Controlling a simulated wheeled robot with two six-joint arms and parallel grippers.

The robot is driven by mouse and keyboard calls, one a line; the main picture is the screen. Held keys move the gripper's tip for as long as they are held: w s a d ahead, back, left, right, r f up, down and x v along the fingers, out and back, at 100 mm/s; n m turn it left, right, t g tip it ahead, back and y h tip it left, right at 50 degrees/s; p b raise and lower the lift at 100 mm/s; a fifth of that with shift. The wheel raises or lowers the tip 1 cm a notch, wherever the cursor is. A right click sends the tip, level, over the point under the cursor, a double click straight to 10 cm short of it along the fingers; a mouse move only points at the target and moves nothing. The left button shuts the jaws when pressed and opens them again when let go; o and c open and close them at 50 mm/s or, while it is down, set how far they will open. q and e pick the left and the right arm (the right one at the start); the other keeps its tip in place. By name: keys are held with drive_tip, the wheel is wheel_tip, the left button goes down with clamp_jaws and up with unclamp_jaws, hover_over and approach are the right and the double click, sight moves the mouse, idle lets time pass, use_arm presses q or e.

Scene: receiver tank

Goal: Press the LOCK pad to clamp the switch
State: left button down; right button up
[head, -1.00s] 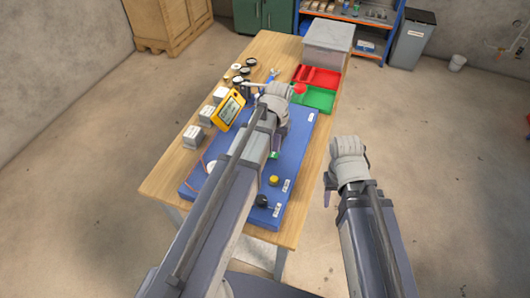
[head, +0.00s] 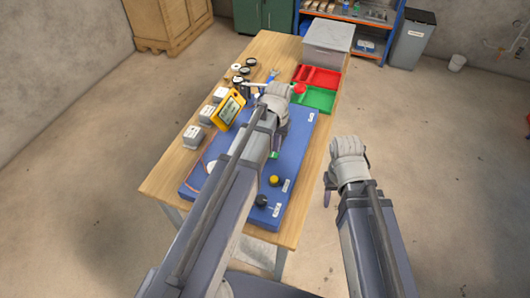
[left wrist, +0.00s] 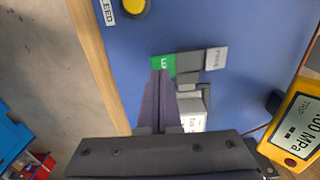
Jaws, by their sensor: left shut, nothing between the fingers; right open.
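The green LOCK pad (left wrist: 163,66) lies on the blue board (left wrist: 245,25) in the left wrist view, its label partly covered by my fingers. It also shows as a small green patch in the head view (head: 274,154). A whitish block (left wrist: 194,112), perhaps the switch, is partly hidden behind the fingers. My right gripper (head: 328,190) is open, off the table's right side.
A yellow gauge (head: 228,109) stands at the board's left. A yellow knob (head: 273,180) and a black knob (head: 261,200) sit at its near end. Red (head: 317,76) and green (head: 314,97) trays and a grey box (head: 327,45) are at the back.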

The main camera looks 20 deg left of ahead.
sight(275, 154)
use_arm(q)
drive_tip(key=shift+f+b, duration=0.45)
drive_tip(key=shift+f+b, duration=1.2)
wheel_tip(275, 154, up, 7)
drive_tip(key=p, duration=0.7)
drive_tip(key=shift+r, duration=0.1)
drive_tip(key=shift+s+d, duration=0.2)
drive_tip(key=s+d+m+y, duration=0.1)
drive_tip(key=s+d+m, duration=0.2)
drive_tip(key=s+d, duration=0.7)
drive_tip(key=s, duration=0.4)
